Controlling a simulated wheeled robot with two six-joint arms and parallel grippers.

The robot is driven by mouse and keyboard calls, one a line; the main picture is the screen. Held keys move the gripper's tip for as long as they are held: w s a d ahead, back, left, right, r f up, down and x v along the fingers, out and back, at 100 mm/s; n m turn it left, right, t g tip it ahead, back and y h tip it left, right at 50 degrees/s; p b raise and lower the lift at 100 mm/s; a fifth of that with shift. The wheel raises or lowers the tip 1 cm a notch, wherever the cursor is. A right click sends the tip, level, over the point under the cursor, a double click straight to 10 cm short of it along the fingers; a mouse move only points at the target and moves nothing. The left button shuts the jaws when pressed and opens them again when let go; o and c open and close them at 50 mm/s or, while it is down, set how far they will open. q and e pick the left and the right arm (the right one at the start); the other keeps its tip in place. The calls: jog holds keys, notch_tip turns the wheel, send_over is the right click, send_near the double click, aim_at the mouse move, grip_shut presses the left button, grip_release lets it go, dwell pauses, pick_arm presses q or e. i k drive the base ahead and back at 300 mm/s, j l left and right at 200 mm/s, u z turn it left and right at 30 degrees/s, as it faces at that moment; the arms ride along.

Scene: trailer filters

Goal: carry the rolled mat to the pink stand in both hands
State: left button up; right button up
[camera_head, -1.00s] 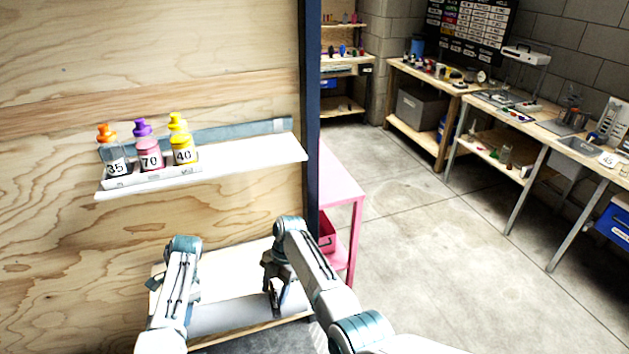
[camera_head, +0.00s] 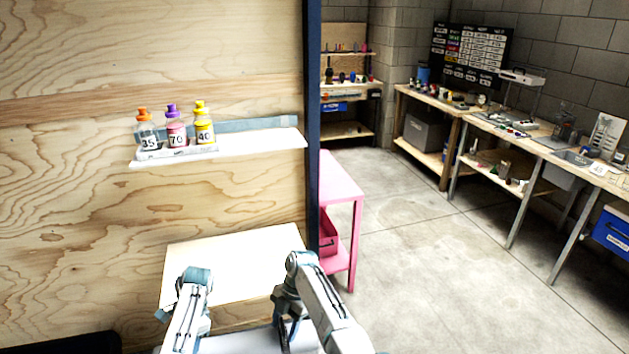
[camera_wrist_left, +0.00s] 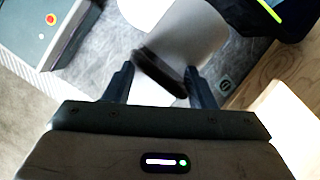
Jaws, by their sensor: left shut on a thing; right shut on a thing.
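The rolled mat (camera_head: 250,342) is a pale grey-white roll at the bottom edge of the head view, partly cut off and partly behind my arms. It lies in front of the low pale wooden table. In the left wrist view the white mat (camera_wrist_left: 195,32) has a dark band near my fingers. My left gripper (camera_wrist_left: 158,82) is shut on the mat; in the head view it is mostly hidden by its wrist. My right gripper (camera_head: 285,332) points down and is shut on the mat. The pink stand (camera_head: 342,178) is right of the dark blue post, partly hidden by it.
The pale table (camera_head: 235,265) stands against the plywood wall. A white shelf (camera_head: 260,145) above holds several bottles. The dark blue post (camera_head: 313,130) stands between table and stand. Open concrete floor (camera_head: 420,250) lies right, with workbenches (camera_head: 520,135) beyond.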

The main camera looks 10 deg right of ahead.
aim_at(328, 175)
jog(key=u, duration=3.1)
jog(key=k+l+u, duration=0.15)
jog(key=u, duration=0.85)
jog(key=k, duration=4.75)
jog(key=l+u, duration=0.05)
jog(key=l, duration=0.05)
